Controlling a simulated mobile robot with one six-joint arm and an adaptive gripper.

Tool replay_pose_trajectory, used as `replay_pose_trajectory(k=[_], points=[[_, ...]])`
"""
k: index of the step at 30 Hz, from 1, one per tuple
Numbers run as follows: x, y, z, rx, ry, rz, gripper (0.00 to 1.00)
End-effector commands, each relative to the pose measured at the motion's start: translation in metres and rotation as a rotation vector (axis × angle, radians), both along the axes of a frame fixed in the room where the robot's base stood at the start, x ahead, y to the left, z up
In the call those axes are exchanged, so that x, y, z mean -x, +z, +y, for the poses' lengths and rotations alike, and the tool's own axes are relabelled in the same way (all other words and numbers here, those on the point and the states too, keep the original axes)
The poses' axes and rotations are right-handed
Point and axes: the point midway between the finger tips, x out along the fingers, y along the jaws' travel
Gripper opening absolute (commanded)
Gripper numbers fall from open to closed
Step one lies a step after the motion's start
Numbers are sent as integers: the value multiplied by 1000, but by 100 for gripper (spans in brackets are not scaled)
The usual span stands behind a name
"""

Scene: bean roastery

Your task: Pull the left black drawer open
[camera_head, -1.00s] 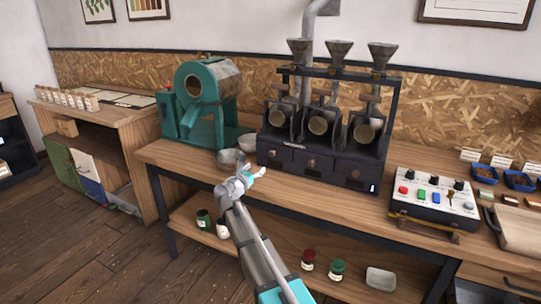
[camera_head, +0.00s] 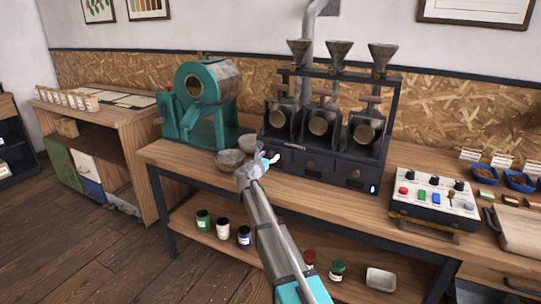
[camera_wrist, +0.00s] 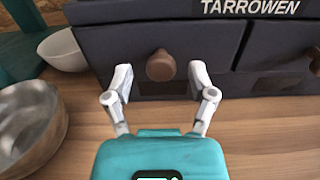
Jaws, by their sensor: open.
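The left black drawer (camera_wrist: 196,42) is in the base of the black three-hopper machine (camera_head: 320,125), with a round brown knob (camera_wrist: 160,65) on its front. The drawer looks shut. In the wrist view my gripper (camera_wrist: 158,78) is open, with one finger on each side of the knob and the fingertips near the drawer front. I cannot tell whether the fingers touch the knob. In the head view my gripper (camera_head: 266,160) is at the left end of the machine's front, and it hides part of this drawer.
Metal bowls (camera_head: 230,158) stand left of my gripper; one shows close by in the wrist view (camera_wrist: 30,125). A teal roaster (camera_head: 207,105) is farther left. A button panel (camera_head: 433,200) is to the right. Bare wooden tabletop (camera_head: 300,195) lies before the drawers.

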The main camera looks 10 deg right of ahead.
Motion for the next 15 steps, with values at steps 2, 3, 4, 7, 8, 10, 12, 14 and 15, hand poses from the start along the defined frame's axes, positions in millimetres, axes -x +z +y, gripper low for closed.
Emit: replay_pose_trajectory(k=[2,3,4,7,8,10,12,14,15], points=[[-8,0,-5,0,0,0,72],[-11,0,-6,0,0,0,72],[-12,0,-8,0,0,0,72],[-15,0,-11,0,-1,0,72],[-16,0,-11,0,-1,0,72],[-17,0,-12,0,-1,0,72],[-17,0,-12,0,0,0,72],[-17,0,-13,0,0,0,72],[-17,0,-12,0,0,0,72]])
